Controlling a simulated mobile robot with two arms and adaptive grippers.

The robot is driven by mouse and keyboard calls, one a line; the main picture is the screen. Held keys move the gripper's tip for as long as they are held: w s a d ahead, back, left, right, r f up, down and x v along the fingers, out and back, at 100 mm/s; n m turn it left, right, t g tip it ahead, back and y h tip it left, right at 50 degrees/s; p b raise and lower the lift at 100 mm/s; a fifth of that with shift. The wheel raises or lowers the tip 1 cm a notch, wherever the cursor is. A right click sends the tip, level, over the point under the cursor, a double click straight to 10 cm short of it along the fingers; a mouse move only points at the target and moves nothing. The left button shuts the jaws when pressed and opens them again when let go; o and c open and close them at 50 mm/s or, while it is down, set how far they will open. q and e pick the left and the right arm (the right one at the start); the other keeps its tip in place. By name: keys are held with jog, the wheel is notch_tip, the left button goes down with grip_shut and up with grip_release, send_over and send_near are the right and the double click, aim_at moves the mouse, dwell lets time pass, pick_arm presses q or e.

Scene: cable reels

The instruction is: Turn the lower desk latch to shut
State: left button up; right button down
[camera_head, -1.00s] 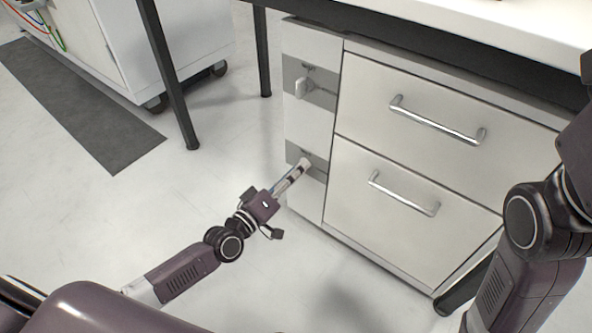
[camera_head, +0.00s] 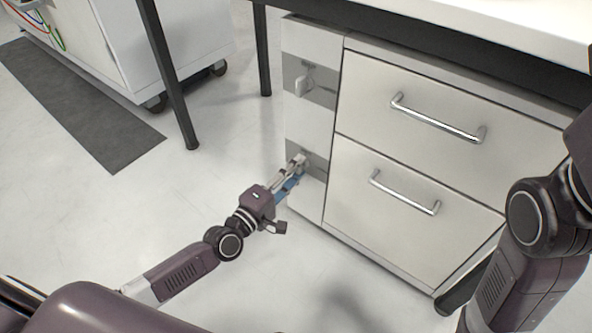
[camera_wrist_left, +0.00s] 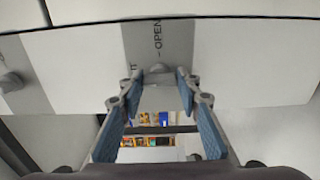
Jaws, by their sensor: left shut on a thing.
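The lower desk latch is a small grey knob on a grey plate (camera_head: 318,166) on the narrow left panel of the drawer unit. My left gripper (camera_head: 300,165) is at this latch, shut on it, and hides most of it in the head view. In the left wrist view the latch knob (camera_wrist_left: 158,75) sits between the fingertips of my left gripper (camera_wrist_left: 158,82), in front of the plate with the word OPEN. The upper latch (camera_head: 303,86) is on its own grey plate above. My right gripper is not in view.
Two drawers with bar handles, the upper handle (camera_head: 437,120) and lower handle (camera_head: 404,193), are right of the latches. The desk top (camera_head: 480,25) overhangs them. A black desk leg (camera_head: 167,75) and a white wheeled cabinet (camera_head: 180,45) stand left. The floor around my left arm is clear.

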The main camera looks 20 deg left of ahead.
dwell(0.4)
pick_arm(q)
jog(key=o, duration=1.2)
jog(key=shift+c, duration=0.2)
jog(key=v, duration=1.2)
